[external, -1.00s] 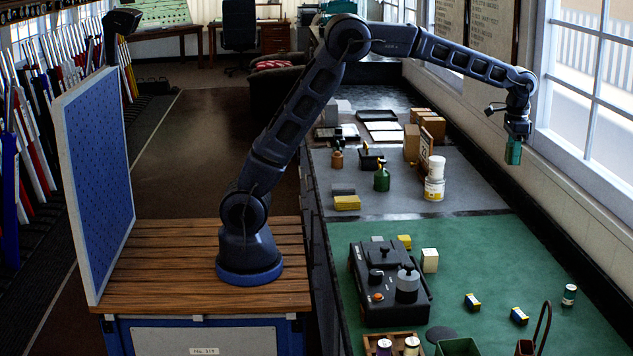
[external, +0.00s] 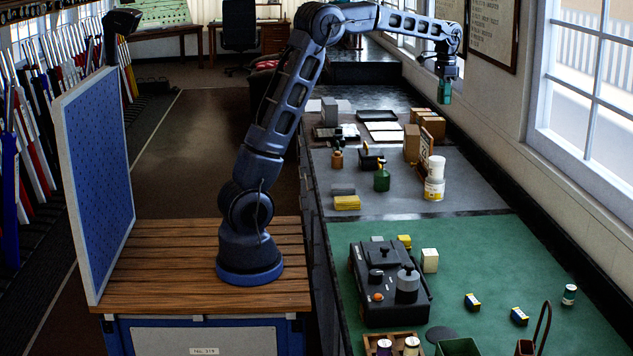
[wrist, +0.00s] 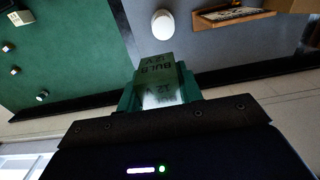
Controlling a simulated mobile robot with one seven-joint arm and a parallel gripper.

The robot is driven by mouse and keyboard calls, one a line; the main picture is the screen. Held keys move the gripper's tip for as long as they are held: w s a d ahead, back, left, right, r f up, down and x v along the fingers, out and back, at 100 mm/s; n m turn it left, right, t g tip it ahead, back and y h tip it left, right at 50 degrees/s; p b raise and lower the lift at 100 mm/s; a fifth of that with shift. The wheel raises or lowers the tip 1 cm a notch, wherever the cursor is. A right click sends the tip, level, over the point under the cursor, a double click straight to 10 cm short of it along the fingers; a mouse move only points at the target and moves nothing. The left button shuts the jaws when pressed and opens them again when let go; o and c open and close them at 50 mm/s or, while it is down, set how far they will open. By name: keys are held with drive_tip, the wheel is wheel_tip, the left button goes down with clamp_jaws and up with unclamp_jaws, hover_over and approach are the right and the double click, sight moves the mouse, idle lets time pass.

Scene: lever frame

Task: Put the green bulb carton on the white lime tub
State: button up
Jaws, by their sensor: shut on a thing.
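The green bulb carton (external: 444,92) hangs below my gripper (external: 445,78), high above the bench. In the wrist view the carton (wrist: 158,72) shows the words "BULB 12 V" between the fingers of my gripper (wrist: 160,98), which is shut on it. The white lime tub (external: 434,188), with a yellowish label, stands on the grey part of the bench, well below the carton. A white piece (external: 437,166) shows directly above it; I cannot tell if it rests on it. A white round top (wrist: 162,25) shows beyond the carton in the wrist view.
The window wall runs along the right. The green mat (external: 480,255) has free room.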

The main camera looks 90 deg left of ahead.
sight(437, 158)
drive_tip(key=shift+s+a, duration=0.3)
drive_tip(key=shift+a, duration=0.15)
drive_tip(key=shift+a+f, duration=0.1)
drive_tip(key=shift+f, duration=0.1)
wheel_tip(437, 158, down, 19)
drive_tip(key=shift+f, duration=0.15)
drive_tip(key=shift+f, duration=0.15)
drive_tip(key=o, duration=1)
